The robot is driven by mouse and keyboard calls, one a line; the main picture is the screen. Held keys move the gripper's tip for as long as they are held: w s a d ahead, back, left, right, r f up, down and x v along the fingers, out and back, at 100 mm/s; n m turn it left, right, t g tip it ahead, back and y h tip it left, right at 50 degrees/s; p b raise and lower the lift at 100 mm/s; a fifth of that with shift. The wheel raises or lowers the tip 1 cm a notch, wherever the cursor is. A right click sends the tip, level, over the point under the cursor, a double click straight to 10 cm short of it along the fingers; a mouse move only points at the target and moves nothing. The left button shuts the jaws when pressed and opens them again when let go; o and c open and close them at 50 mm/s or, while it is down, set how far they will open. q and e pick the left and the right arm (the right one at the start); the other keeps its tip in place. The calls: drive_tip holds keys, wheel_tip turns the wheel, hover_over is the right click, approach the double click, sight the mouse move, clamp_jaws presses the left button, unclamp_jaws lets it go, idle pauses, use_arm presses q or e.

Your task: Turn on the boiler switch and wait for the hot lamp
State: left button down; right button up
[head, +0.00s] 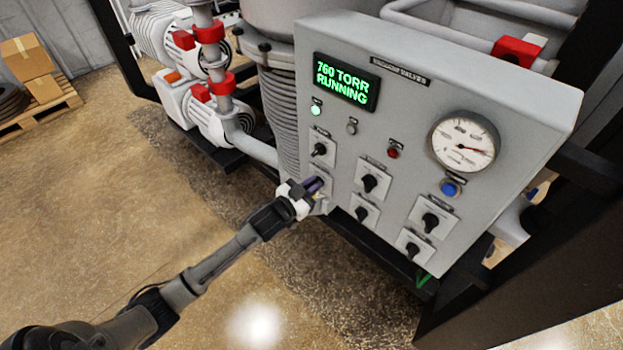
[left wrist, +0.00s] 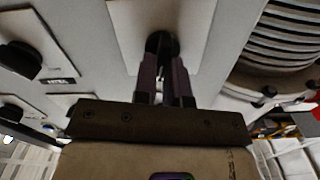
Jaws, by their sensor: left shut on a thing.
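The grey control panel (head: 450,60) carries several black rotary switches. My left gripper (head: 314,186) is shut on the switch in the left column, below the upper-left switch (head: 319,149). In the left wrist view the fingers (left wrist: 165,75) close around this black knob (left wrist: 159,42) on its pale plate; most of the knob is hidden. Its label cannot be read, so I cannot tell if it is the boiler switch. A green lamp (head: 315,109) is lit. A grey lamp (head: 351,128) and a dark red lamp (head: 393,153) look unlit. My right gripper is not in view.
The display (head: 346,81) reads "760 TORR RUNNING". A round gauge (head: 464,140) and a blue button (head: 449,188) sit on the panel's right. Pumps with red fittings (head: 208,60) stand behind at left. The floor (head: 110,200) at left is clear up to a pallet (head: 45,105).

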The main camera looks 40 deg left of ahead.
use_arm(q)
drive_tip(key=shift+d+m+p, duration=0.15)
drive_tip(key=shift+m+p, duration=0.6)
drive_tip(key=shift+m, duration=0.95)
drive_tip(key=shift+f, duration=0.1)
drive_tip(key=c, duration=1.2)
unclamp_jaws()
drive_tip(key=shift+s+a, duration=0.2)
drive_tip(key=shift+s, duration=3.3)
drive_tip(key=shift+s+a, duration=0.15)
drive_tip(key=shift+s, duration=3.3)
